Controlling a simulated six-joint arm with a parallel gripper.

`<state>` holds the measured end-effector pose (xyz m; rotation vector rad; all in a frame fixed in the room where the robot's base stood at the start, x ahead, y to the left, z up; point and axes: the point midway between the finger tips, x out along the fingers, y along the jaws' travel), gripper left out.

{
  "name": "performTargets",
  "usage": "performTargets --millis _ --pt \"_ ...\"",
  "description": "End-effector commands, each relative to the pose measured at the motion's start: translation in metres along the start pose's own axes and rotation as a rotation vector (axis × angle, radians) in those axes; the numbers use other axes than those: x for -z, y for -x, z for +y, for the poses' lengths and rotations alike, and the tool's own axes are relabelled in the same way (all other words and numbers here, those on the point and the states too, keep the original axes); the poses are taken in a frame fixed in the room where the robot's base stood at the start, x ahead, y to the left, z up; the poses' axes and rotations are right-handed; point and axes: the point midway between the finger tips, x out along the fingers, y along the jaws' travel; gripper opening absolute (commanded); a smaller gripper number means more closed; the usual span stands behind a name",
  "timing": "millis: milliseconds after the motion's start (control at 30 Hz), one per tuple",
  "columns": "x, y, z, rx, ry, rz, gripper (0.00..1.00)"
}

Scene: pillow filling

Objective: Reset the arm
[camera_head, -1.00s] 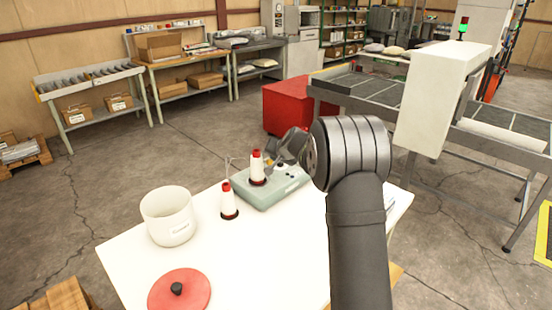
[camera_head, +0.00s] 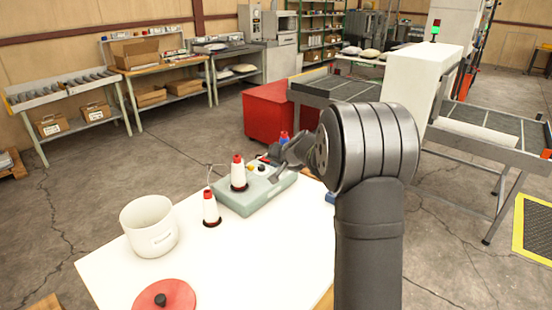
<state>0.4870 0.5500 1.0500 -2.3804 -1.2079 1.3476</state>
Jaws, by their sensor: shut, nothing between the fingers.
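My dark grey arm rises at the right of the white table (camera_head: 270,245) and bends at a large ribbed joint. My gripper (camera_head: 277,157) shows only in part beyond that joint, above the back of the grey-green device (camera_head: 257,199); it is shut with nothing held. A white thread cone with a red top (camera_head: 238,176) stands on the device. A second cone (camera_head: 211,211) stands on the table beside it. The joint hides the rest of my wrist.
A white tub (camera_head: 149,228) and a red lid with a black knob (camera_head: 164,299) are on the table's left part. A red box (camera_head: 268,112) stands on the floor behind. A conveyor with a white housing (camera_head: 423,85) is at the right. The table's middle front is clear.

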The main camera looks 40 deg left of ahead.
Motion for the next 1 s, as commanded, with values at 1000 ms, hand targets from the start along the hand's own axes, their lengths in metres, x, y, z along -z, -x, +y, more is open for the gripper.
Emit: performTargets --millis 1000 --pt "0.030 -0.063 -0.034 0.001 0.001 -0.001 0.00"
